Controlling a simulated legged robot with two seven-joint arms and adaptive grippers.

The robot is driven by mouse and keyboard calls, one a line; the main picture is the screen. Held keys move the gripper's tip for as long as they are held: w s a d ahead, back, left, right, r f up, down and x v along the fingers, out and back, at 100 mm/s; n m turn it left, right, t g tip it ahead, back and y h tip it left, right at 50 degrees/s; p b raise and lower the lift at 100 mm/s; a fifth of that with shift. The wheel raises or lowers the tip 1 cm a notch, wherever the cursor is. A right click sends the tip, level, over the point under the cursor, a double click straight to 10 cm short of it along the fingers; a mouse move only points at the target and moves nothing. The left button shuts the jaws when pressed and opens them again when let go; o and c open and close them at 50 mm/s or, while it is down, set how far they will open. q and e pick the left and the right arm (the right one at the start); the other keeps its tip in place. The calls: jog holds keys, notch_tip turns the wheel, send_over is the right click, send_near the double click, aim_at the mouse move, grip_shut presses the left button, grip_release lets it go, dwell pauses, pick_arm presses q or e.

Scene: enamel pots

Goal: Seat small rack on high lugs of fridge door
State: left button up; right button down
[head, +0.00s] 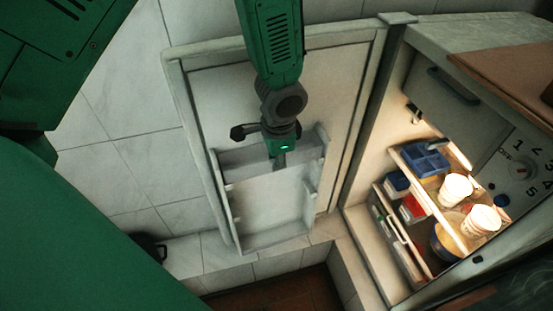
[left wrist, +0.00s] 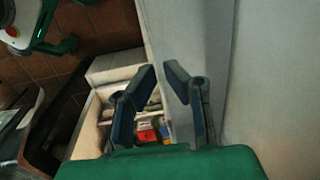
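The fridge door (head: 340,85) stands open in the head view, its pale inner side facing me. A pale rack-like band (head: 235,157) crosses the door's middle. A larger pale bin-shaped part (head: 268,242) is below it. I cannot tell for sure which is the small rack, and no lugs can be made out. My left gripper (head: 280,150) is in front of the upper band and hides part of it. In the left wrist view its two fingers (left wrist: 160,76) are apart with nothing between them. I cannot tell whether it touches the band. My right gripper is not seen.
The lit fridge interior at the right has a shelf (head: 410,165) with a blue tray (head: 424,158) and white cups (head: 456,187). A brown board (head: 500,75) lies on the fridge top.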

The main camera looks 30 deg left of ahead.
pick_arm(q)
jog(key=shift+o, duration=1.1)
notch_tip(320, 180, up, 12)
jog(key=d, duration=0.1)
jog(key=shift+s+d, duration=0.15)
jog(key=shift+s, duration=0.3)
jog(key=shift+f, duration=0.15)
